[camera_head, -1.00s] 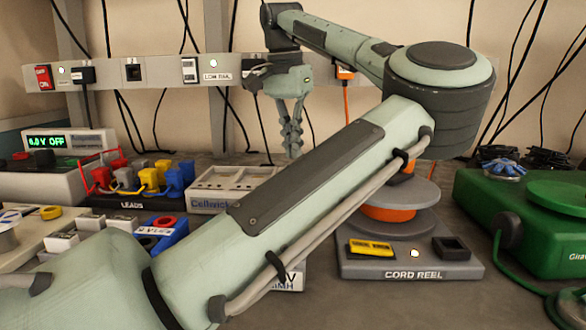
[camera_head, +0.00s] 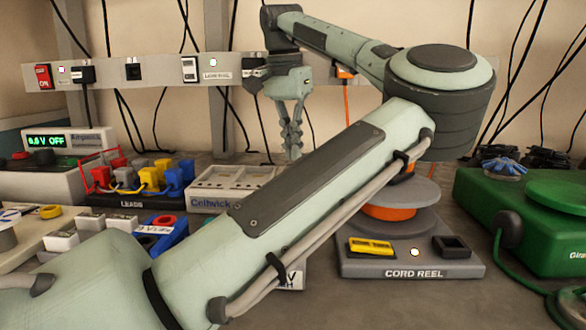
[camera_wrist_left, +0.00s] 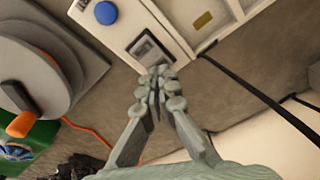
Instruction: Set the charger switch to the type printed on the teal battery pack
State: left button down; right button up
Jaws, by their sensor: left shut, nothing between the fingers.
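The Cellwick charger (camera_head: 207,203) is a pale box behind my left forearm in the head view, its right part hidden. In the left wrist view the charger (camera_wrist_left: 178,28) shows a blue round button (camera_wrist_left: 106,12) and a dark recessed switch (camera_wrist_left: 148,50). My left gripper (camera_head: 293,155) points down above the back of the charger, shut and empty. In the wrist view the left gripper (camera_wrist_left: 160,78) has its fingertips together close to the switch; contact cannot be told. A block with a pale label (camera_head: 290,279) ending in "V" and "MH" is mostly hidden by my forearm; no teal shows.
The cord reel (camera_head: 415,268) stands right of my forearm, with a green machine (camera_head: 520,250) beyond it. The leads rack (camera_head: 130,200) and a power supply (camera_head: 60,145) stand at the left. A power rail (camera_head: 150,72) runs across the back.

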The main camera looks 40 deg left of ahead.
pick_arm(q)
jog(key=shift+f+b, duration=0.4)
jog(key=shift+f, duration=0.4)
pick_arm(e)
jog(key=shift+f, duration=0.4)
pick_arm(q)
jog(key=shift+r+p, duration=2.05)
jog(key=shift+r, duration=0.05)
jog(key=shift+r+p, duration=0.7)
jog(key=shift+r, duration=0.05)
jog(key=shift+r+p, duration=0.65)
pick_arm(e)
notch_tip(320, 180, down, 13)
jog(key=s+g, duration=0.1)
jog(key=s, duration=0.1)
jog(key=shift+y, duration=0.3)
jog(key=shift+d, duration=0.1)
